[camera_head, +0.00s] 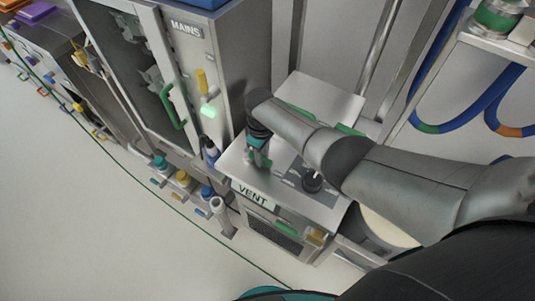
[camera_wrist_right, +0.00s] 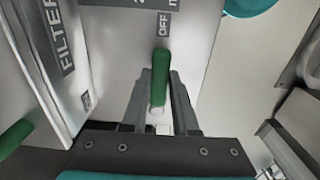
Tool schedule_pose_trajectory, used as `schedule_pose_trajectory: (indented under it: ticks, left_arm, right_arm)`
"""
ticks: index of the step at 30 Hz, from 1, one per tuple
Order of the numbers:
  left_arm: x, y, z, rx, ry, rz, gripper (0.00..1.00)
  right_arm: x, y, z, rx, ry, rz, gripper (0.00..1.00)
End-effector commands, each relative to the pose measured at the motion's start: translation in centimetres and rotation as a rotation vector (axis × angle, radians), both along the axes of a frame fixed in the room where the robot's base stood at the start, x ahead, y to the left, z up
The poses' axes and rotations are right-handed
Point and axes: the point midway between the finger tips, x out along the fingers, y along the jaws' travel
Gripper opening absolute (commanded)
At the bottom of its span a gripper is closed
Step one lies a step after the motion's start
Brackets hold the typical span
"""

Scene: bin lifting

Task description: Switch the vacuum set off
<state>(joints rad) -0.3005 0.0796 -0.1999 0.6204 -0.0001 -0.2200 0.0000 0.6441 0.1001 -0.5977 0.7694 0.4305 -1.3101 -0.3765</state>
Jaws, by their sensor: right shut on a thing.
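In the wrist view a green lever (camera_wrist_right: 160,78) stands between the fingers of my right gripper (camera_wrist_right: 160,98), which is shut on it. The lever points towards a dark label reading OFF (camera_wrist_right: 164,25) on a pale panel. In the head view my right gripper (camera_head: 258,150) reaches down to the left part of the steel top (camera_head: 235,165) of a unit labelled VENT (camera_head: 252,195). The lever is mostly hidden there by the gripper. No label naming a vacuum set is readable. My left gripper is out of view.
A black knob (camera_head: 312,182) sits on the same steel top. A cabinet labelled MAINS (camera_head: 188,29) stands close on the left, with a green handle (camera_head: 171,106). In the wrist view a FILTER label (camera_wrist_right: 55,35) is at left. The floor (camera_head: 90,210) at lower left is clear.

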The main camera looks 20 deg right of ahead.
Motion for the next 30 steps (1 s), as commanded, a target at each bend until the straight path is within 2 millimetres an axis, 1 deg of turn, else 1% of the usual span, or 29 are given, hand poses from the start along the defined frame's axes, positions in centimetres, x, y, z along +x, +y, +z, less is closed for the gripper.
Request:
schedule_pose_trajectory:
  ticks: [11,12,19,26,30]
  left_arm:
    - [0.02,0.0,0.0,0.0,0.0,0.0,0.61]
    - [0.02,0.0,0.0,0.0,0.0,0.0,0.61]
    - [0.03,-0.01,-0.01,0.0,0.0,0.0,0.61]
    - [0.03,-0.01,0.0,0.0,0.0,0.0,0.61]
    - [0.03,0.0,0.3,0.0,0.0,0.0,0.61]
  right_arm:
    - [-0.06,0.07,-0.01,0.0,0.003,-0.009,0.0]
    - [-0.06,0.07,-0.01,0.001,0.003,-0.009,0.31]
    - [-0.04,0.07,-0.02,0.001,0.002,-0.006,0.57]
    - [-0.02,0.09,0.0,0.001,0.001,-0.004,0.57]
    - [0.01,0.08,0.59,0.001,0.001,-0.004,0.57]
